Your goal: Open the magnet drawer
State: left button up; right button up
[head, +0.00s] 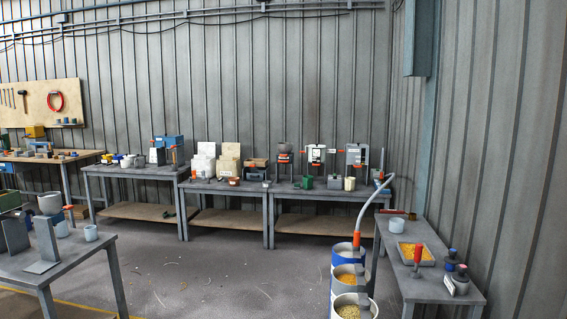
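No drawer can be told for sure as the magnet drawer at this distance. Two grey box-shaped machines with white fronts and orange parts, a left one (318,157) and a right one (356,155), stand on the back right table (330,190). A dark stand with a grey bowl-like top (284,147) and an orange part is to their left. No open drawer can be made out on them. Neither of my grippers is in the head view.
Blue drums with yellow and beige granules (347,271) stand left of the right-hand table (405,285), which holds a tray of orange granules (418,253). A grey table (90,258) stands at front left. The floor (215,262) between is mostly clear.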

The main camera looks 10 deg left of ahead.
aim_at(279, 159)
jog(key=i+j+u, duration=0.2)
jog(key=i+u, duration=0.2)
jog(key=i, duration=0.2)
jog(key=i+j+u, duration=0.15)
jog(key=i+u, duration=0.2)
jog(key=i, duration=0.45)
jog(key=i+u, duration=0.3)
jog(key=i, duration=0.5)
jog(key=i+z, duration=0.2)
jog(key=i, duration=0.35)
jog(key=i+z, duration=0.2)
jog(key=i, duration=0.3)
jog(key=i+j+z, duration=0.2)
jog(key=i, duration=0.3)
jog(key=i+j+z, duration=0.1)
jog(key=i+z, duration=0.35)
jog(key=i, duration=1)
jog(key=i+z, duration=0.2)
jog(key=i, duration=1.25)
jog(key=i+l+u, duration=0.15)
jog(key=i+l, duration=0.45)
jog(key=i+l+u, duration=0.1)
jog(key=i+l, duration=0.45)
jog(key=l, duration=0.15)
